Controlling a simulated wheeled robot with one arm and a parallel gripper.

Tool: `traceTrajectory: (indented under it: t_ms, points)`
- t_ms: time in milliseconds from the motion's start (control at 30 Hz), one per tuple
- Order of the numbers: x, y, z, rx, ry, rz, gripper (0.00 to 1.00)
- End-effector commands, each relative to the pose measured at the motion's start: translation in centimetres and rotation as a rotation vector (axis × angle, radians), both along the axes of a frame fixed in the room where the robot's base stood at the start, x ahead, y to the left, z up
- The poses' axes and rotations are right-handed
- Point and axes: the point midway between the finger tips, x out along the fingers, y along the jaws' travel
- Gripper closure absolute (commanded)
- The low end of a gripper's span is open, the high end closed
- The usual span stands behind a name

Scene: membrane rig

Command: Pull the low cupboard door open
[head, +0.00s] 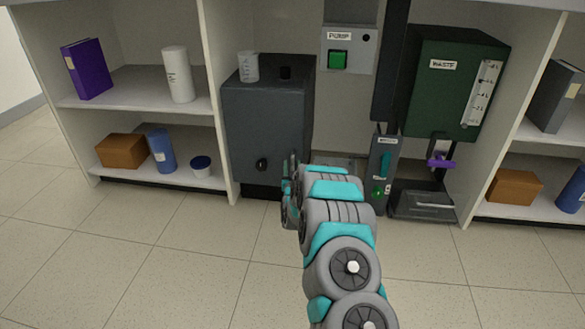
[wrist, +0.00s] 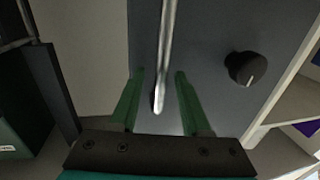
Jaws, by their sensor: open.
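The low cupboard is a dark grey box (head: 262,125) under the counter in the head view. Its front looks closed, with no gap that I can see. A pale metal bar handle (wrist: 168,30) runs along the grey door face (wrist: 215,45) in the wrist view. My gripper (head: 288,175) is at the right side of the cupboard front. In the wrist view my gripper (wrist: 159,78) is open, with green fingers on either side of the bar's end. I cannot tell whether either finger touches it. In the head view my gripper and arm hide the handle.
A black knob (wrist: 245,68) sits on the grey face beside the handle. A beaker (head: 248,66) stands on the cupboard top. The floor in front is clear.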

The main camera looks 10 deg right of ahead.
Motion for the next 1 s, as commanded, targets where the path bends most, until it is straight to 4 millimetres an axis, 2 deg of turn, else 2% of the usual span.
traceTrajectory:
  t_ms: [233, 667, 1000]
  points:
    - [0.07, -0.01, -0.04, 0.000, 0.001, 0.000, 0.53]
    - [0.06, -0.02, -0.07, 0.000, 0.002, 0.000, 1.00]
    - [0.04, -0.01, -0.09, 0.000, 0.003, 0.000, 1.00]
